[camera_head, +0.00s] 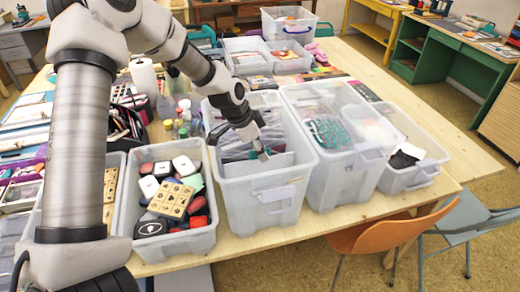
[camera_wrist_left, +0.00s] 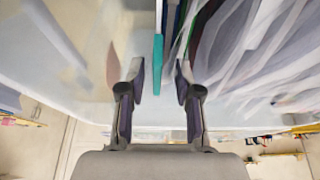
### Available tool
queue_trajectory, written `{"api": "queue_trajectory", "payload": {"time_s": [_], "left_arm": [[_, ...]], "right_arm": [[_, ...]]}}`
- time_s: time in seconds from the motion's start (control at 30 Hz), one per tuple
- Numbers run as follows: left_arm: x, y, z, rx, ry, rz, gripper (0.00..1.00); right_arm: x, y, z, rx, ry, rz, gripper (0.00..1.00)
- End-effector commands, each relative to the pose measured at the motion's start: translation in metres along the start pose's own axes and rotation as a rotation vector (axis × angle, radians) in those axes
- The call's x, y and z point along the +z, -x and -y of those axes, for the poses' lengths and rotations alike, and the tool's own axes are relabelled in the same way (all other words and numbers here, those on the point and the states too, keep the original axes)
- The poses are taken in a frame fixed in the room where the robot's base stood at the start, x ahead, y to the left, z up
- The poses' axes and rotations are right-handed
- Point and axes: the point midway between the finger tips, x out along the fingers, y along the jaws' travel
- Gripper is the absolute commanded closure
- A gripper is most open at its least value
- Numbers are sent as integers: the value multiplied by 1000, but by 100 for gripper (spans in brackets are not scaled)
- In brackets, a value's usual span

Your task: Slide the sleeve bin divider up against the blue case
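The sleeve bin (camera_head: 268,205) is a clear tub in the middle of the table with several upright sleeves in it. A pale upright panel (camera_head: 250,168), seemingly the divider, stands near its front end. My left gripper (camera_head: 262,155) reaches down into the bin at this panel. I see no contact. Clear sleeves (camera_wrist_left: 245,55) fill the right of that view. I cannot make out the blue case for sure. My right gripper is not in view.
A tub of stamps and inkpads (camera_head: 190,243) stands left of the sleeve bin. Another clear tub (camera_head: 330,175) stands close on its right, with a lower bin (camera_head: 420,175) beyond. An orange chair (camera_head: 375,238) is at the table's front edge. Free room there is small.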

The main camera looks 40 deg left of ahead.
Motion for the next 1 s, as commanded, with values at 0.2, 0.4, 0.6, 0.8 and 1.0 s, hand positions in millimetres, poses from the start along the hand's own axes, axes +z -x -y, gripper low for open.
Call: {"api": "queue_trajectory", "payload": {"time_s": [0.2,0.4,0.6,0.8,1.0], "left_arm": [[-2,18,0,0,0,-5,67],[-2,68,2,-2,-1,-5,67],[-2,108,2,0,0,-3,67],[-2,118,2,1,0,2,67],[-2,118,2,1,0,2,67]], "right_arm": [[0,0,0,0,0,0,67],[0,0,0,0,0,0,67],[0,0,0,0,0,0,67],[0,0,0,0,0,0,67],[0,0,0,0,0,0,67]]}}
